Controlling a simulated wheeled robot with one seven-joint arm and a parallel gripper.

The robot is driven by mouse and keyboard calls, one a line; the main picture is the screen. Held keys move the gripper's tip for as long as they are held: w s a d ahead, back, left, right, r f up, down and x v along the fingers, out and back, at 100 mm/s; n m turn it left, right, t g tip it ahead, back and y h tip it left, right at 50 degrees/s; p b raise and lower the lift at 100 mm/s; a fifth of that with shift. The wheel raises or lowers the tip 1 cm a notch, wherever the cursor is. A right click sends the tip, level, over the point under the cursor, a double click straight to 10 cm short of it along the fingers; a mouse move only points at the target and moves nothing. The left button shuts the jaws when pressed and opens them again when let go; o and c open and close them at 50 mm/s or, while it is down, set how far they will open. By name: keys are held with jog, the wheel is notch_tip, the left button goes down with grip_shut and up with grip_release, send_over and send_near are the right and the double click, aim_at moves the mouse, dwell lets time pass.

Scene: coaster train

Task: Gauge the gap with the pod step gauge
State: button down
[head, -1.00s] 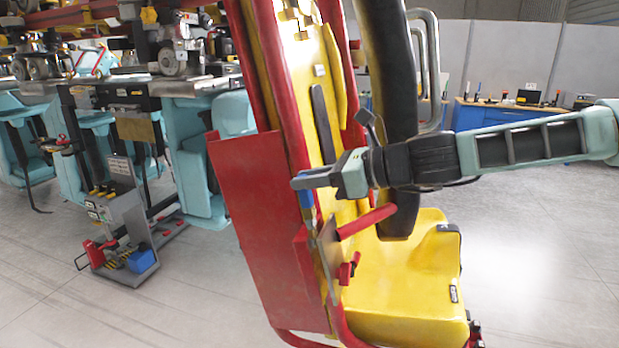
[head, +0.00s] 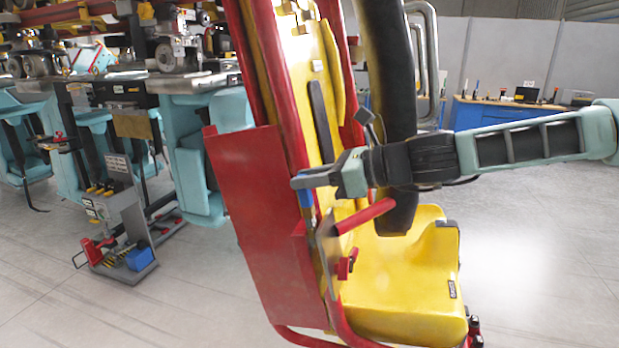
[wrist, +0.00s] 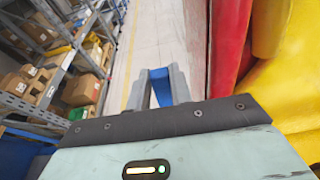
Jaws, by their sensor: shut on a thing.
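My gripper (head: 303,182) reaches in from the right and is shut on a small blue piece (head: 307,197), which looks like the handle of the step gauge. The blue piece also shows between my two grey fingers in the wrist view (wrist: 161,88). Its lower end, near the pod's red side panel (head: 252,215), is too small to make out. The yellow pod seat (head: 400,285) has red tubes and a thick black restraint (head: 388,60). My gripper is at the pod's near side, in front of the seat back. I cannot tell whether the gauge touches the pod or where the gap is.
A grey tool cart (head: 125,225) stands at left by the teal seats. A blue workbench (head: 490,115) is behind. Shelves with boxes (wrist: 84,90) show in the wrist view.

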aim_at(312, 202)
jog(key=shift+s+d+f+b, duration=0.1)
jog(key=shift+d+f+b, duration=0.15)
jog(key=shift+f+b, duration=0.8)
jog(key=shift+s+d+f+b, duration=0.15)
jog(key=shift+f+b, duration=0.5)
jog(key=shift+f, duration=0.75)
dwell(3.9)
jog(key=shift+w+r, duration=0.1)
jog(key=shift+r, duration=0.05)
dwell(1.5)
